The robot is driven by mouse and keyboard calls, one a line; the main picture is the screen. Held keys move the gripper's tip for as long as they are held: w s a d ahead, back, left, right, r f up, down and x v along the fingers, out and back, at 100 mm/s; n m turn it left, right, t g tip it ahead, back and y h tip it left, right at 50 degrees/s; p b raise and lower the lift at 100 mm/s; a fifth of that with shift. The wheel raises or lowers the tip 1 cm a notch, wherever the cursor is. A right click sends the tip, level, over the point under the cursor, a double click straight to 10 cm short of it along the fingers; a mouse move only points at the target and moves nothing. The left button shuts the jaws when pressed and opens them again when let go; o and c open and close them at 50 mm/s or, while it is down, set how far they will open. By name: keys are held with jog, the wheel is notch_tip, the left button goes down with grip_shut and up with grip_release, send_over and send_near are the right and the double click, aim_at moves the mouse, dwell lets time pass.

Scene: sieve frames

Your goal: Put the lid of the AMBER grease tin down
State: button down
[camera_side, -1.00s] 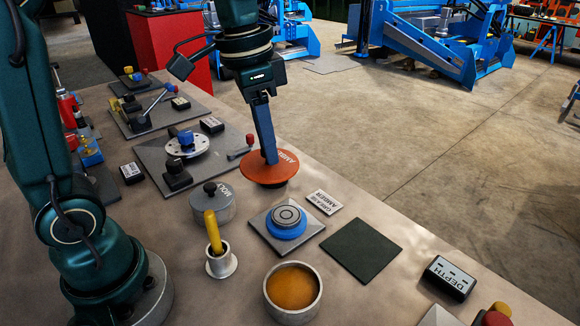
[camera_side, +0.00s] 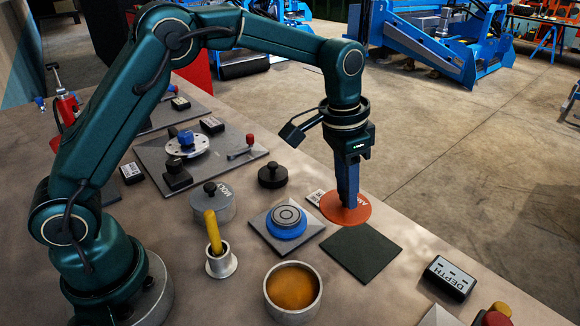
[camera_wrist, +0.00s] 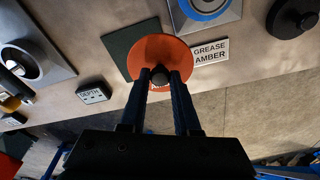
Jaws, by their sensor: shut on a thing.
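My gripper (camera_side: 347,204) is shut on the black knob (camera_wrist: 160,75) of the orange-red lid (camera_side: 335,213), which is lettered AMBER. The lid also shows in the wrist view (camera_wrist: 150,52), with the two fingers on either side of the knob. It is roughly level and overlaps the edge of the dark square mat (camera_side: 360,251) and part of the GREASE AMBER label (camera_wrist: 210,51). Its exact height over the bench is hard to tell. An open metal tin (camera_side: 316,306) with amber grease stands at the front of the bench.
A blue ring on a grey plate (camera_side: 287,225) lies left of the mat. A MOLY tin (camera_side: 212,205), a black knobbed piece (camera_side: 272,177) and a cup with a yellow handle (camera_side: 221,264) stand further left. A DEPTH block (camera_side: 450,277) is at right. Most of the mat is bare.

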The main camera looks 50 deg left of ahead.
aim_at(364, 219)
jog(key=d+f, duration=0.2)
jog(key=d, duration=0.2)
jog(key=shift+w+d+f, duration=0.25)
jog(key=shift+w+f, duration=0.05)
jog(key=shift+f, duration=2.05)
jog(key=shift+f, duration=0.15)
jog(key=c, duration=0.6)
grip_release()
jog(key=shift+c, duration=0.2)
